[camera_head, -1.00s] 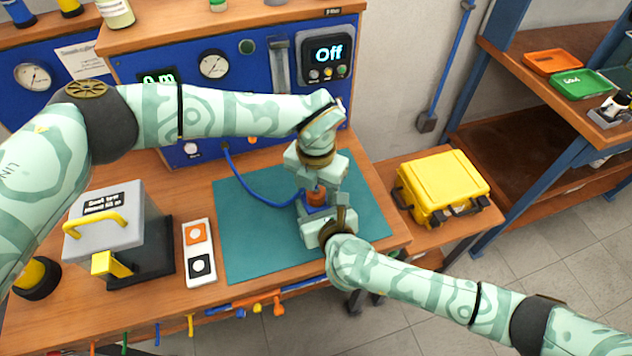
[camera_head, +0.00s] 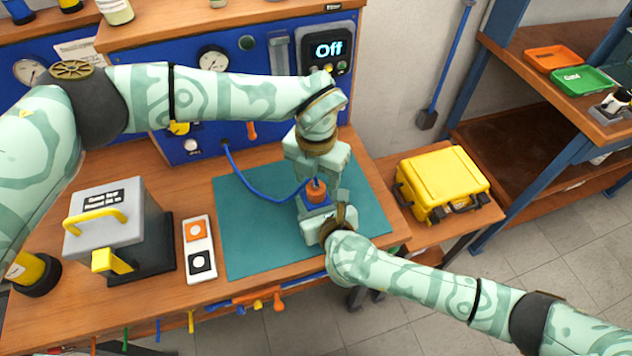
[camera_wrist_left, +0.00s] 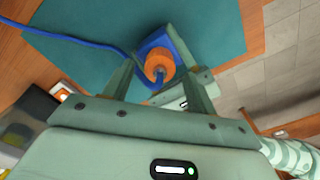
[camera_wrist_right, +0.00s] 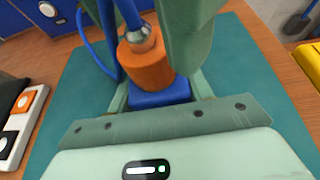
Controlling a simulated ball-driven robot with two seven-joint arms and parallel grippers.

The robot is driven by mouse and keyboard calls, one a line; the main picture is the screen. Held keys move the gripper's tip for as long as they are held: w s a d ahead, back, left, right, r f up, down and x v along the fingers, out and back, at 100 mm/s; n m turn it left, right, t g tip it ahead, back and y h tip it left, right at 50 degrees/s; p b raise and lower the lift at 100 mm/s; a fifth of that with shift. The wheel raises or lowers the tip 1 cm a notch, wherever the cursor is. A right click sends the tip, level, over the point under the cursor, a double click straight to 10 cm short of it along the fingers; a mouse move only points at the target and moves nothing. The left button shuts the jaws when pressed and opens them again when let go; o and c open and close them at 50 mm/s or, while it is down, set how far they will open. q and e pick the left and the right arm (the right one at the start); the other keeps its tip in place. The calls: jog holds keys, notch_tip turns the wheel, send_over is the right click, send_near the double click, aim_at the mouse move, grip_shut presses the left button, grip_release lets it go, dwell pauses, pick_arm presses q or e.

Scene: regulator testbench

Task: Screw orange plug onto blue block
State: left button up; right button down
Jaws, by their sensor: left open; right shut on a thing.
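The orange plug (camera_head: 317,192) sits upright on top of the blue block (camera_head: 313,207) over the teal mat (camera_head: 250,240). In the right wrist view the plug (camera_wrist_right: 146,62) stands on the block (camera_wrist_right: 160,97), with a blue hose and a metal fitting at its top. My left gripper (camera_head: 318,180) is open above the plug; in the left wrist view its fingers (camera_wrist_left: 160,75) are spread either side of the plug (camera_wrist_left: 159,67), apart from it. My right gripper (camera_head: 315,212) is shut on the blue block from the front. How far the plug is threaded is hidden.
A blue hose (camera_head: 250,188) curves from the panel to the plug. A grey box with yellow handles (camera_head: 120,230) and a white tray with two buttons (camera_head: 199,248) stand left. A yellow case (camera_head: 442,183) is on the right. The mat's left part is clear.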

aim_at(316, 201)
pick_arm(q)
jog(key=shift+r, duration=1)
jog(key=shift+c, duration=0.5)
notch_tip(316, 201, up, 4)
jog(key=shift+f, duration=0.2)
jog(key=shift+f, duration=0.15)
jog(key=shift+f, duration=3.95)
jog(key=shift+c, duration=0.3)
